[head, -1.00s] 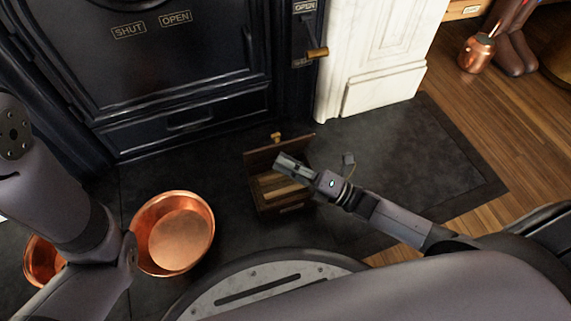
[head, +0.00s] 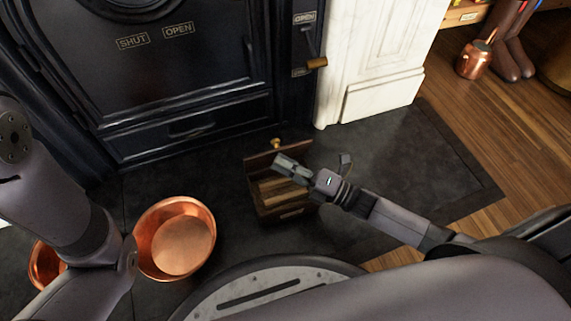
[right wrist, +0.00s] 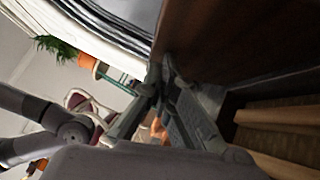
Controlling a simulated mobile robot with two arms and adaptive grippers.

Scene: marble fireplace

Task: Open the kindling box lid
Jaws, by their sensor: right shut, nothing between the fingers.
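The wooden kindling box (head: 290,214) sits on the dark hearth in the middle of the head view. Its lid (head: 258,162) stands raised at the back, with a brass knob (head: 276,143) on its far side. Sticks of kindling (head: 273,193) show inside. My right gripper (head: 280,162) is shut and empty, over the box at the inner face of the lid. In the right wrist view, its fingertips (right wrist: 164,66) are by the lid's brown wood (right wrist: 250,35), which hides part of them; I cannot tell contact for sure. My left gripper is out of view.
Copper pans (head: 177,238) lie on the hearth left of the box. The black stove front (head: 190,130) is behind it, with a white marble pillar (head: 380,60) to the right. A copper jug (head: 474,60) stands far right.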

